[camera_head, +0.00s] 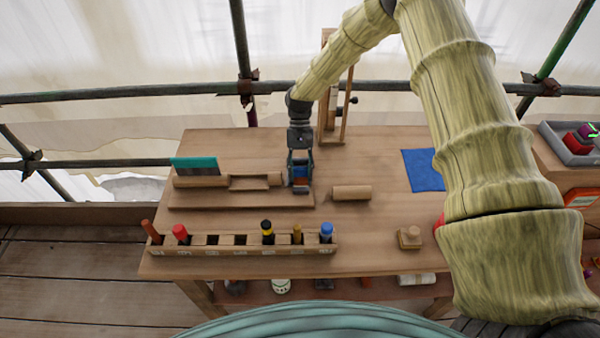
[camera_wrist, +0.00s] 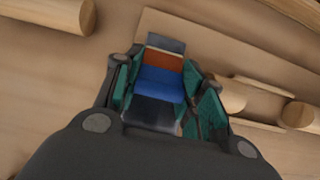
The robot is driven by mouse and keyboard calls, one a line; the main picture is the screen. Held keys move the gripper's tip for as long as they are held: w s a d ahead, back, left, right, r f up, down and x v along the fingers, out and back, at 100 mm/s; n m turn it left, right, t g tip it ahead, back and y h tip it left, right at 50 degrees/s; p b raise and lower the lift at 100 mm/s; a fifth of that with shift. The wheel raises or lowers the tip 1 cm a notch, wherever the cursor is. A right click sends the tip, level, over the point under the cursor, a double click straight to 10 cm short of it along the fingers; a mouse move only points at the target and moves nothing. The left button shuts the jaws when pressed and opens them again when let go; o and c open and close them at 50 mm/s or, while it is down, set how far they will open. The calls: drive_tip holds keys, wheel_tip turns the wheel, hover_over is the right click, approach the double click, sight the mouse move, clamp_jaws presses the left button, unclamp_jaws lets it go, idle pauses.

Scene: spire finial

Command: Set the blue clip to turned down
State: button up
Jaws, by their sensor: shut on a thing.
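The blue clip (camera_wrist: 160,84) sits between the fingers of my gripper in the wrist view. Its blue face lies beside an orange-brown band and dark grey parts. In the head view my gripper (camera_head: 300,178) points down at the right end of a low wooden stand (camera_head: 240,200) on the workbench, and a bit of the blue clip (camera_head: 300,173) shows between its fingers. My gripper is shut on the clip. The fingers hide its sides, and I cannot tell which way it is turned.
A wooden cylinder (camera_head: 351,192) lies just right of my gripper. A teal-topped piece (camera_head: 195,165) stands at the stand's left. A slotted wooden rack (camera_head: 240,244) with several coloured tools runs along the front. A blue cloth (camera_head: 423,170) and wooden block (camera_head: 409,238) lie to the right.

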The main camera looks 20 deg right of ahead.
drive_tip(key=shift+w, duration=0.1)
idle(0.4)
drive_tip(key=o, duration=1)
drive_tip(key=shift+r, duration=0.1)
drive_tip(key=v, duration=1.2)
drive_tip(key=shift+d, duration=0.1)
